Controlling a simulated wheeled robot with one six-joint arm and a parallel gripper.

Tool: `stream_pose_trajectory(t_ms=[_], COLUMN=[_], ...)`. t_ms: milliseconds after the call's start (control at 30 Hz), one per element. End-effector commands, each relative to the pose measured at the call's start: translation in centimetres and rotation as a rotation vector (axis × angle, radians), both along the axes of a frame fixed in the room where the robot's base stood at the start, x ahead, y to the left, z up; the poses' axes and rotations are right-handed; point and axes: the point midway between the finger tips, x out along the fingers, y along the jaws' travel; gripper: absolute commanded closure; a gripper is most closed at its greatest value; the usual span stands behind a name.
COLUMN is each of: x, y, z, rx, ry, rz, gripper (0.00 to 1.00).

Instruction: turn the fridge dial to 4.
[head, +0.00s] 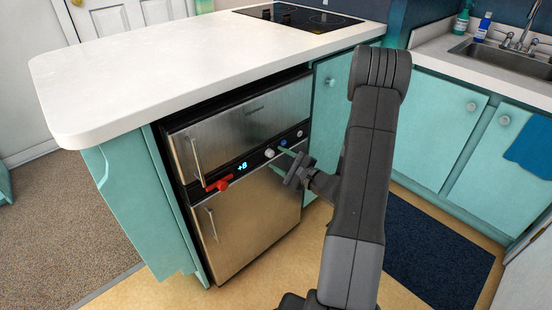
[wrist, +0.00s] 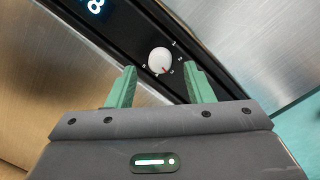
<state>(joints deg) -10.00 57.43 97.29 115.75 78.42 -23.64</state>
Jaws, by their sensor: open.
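The fridge (head: 245,232) is a steel-fronted unit under the counter, with a black control strip between its two doors. The white round dial (head: 269,153) sits on that strip, right of a lit display reading +8. In the wrist view the dial (wrist: 159,57) has a red mark toward its lower right; the small figures around it are too small to read. My gripper (head: 284,161) is in front of the strip. Its green fingers (wrist: 161,68) are open and empty, one to each side below the dial, apparently not touching it.
A red lever (head: 219,184) sits on the strip left of the display. A blue knob (head: 283,143) and another small control are right of the dial. The white counter (head: 190,65) overhangs above. A dark blue mat (head: 430,250) lies on the floor at right.

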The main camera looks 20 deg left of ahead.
Motion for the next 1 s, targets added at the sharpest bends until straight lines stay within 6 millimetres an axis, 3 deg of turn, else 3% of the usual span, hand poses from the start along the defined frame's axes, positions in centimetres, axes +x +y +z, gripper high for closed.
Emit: stream_pose_trajectory(t_ms=[200, 500, 733, 1000], x=[0.6, 0.7, 0.7, 0.7], y=[1.8, 2.0, 2.0, 2.0], z=[0.0, 0.0, 0.0, 0.0], rx=[0.000, 0.000, 0.000, 0.007], ry=[0.000, 0.000, 0.001, 0.020], rz=[0.000, -0.001, -0.001, -0.001], gripper=[0.53, 0.53, 0.96, 0.97])
